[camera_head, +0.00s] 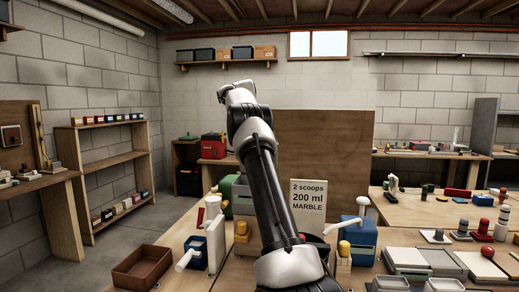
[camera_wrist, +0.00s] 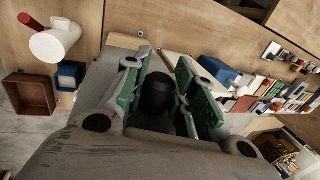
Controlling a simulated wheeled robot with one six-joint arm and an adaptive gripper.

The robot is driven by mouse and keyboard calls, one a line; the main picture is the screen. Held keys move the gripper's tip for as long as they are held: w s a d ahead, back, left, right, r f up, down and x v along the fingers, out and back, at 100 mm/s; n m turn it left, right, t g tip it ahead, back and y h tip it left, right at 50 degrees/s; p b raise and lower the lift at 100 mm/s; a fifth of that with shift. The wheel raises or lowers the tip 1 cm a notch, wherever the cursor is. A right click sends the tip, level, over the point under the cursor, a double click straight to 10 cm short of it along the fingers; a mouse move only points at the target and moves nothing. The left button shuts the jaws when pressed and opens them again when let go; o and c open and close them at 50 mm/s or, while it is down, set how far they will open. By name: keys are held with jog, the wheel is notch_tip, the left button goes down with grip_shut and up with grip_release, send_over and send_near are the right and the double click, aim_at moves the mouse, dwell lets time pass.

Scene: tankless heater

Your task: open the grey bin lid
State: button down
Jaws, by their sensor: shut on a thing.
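A grey box-like bin (camera_head: 243,208) stands on the bench in the head view, partly hidden behind my arm. I cannot make out its lid clearly there. My gripper (camera_wrist: 165,88) shows in the wrist view, with green-lined fingers on both sides of a dark, rounded piece (camera_wrist: 156,95). The fingers are closed in on this piece, which looks like a knob or handle. Whether it belongs to the grey lid cannot be told. My gripper is hidden in the head view.
A sign (camera_head: 308,206) reading "2 scoops 200 ml MARBLE" stands right of my arm. A brown tray (camera_head: 142,267) lies at the left bench edge. A tall wooden panel (camera_head: 325,150) rises behind.

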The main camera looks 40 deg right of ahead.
jog(key=shift+f, duration=0.1)
jog(key=c, duration=1.1)
grip_release()
jog(key=shift+c, duration=0.2)
